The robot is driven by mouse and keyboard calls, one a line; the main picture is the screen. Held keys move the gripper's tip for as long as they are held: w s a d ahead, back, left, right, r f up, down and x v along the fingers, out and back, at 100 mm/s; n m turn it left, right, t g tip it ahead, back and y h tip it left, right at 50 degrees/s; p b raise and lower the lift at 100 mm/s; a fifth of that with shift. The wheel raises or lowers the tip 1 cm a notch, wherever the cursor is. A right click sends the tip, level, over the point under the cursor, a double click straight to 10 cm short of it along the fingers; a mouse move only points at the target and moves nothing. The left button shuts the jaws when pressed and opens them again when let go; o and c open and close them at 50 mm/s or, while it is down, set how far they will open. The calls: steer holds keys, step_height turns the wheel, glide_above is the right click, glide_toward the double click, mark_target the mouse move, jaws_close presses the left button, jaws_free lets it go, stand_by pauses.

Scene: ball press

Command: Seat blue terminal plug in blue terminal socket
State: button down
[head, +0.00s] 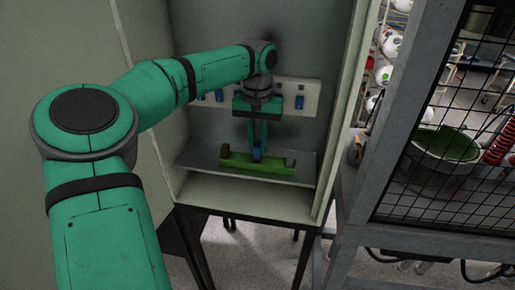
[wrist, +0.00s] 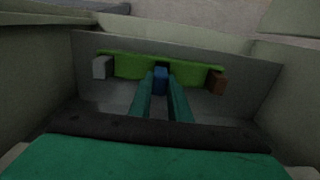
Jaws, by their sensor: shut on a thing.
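My gripper (head: 258,140) points down inside the cabinet. Its two green fingers are shut on a small blue block, which I take to be the blue terminal plug (head: 257,154). The plug also shows between the fingertips in the wrist view (wrist: 161,80). It is at the middle of a bright green bar (head: 240,166), between a brown block (head: 225,151) and a grey block (head: 291,158) at the bar's ends. I cannot tell whether the plug is in the bar or just in front of it. No blue terminal socket can be clearly identified.
A pale panel (head: 310,92) on the cabinet's back wall bears small blue parts (head: 299,102); my arm hides part of it. The cabinet side walls stand close on both sides. A grey shelf (head: 197,156) lies under the bar. A mesh cage (head: 440,170) stands to the right.

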steer(key=shift+s+a+f, duration=0.15)
steer(key=shift+s+f, duration=0.05)
steer(key=shift+f, duration=0.8)
steer(key=c, duration=1.7)
jaws_free()
steer(key=shift+w+f, duration=0.1)
steer(key=shift+f, duration=0.1)
steer(key=shift+o, duration=0.2)
steer(key=shift+r, duration=0.2)
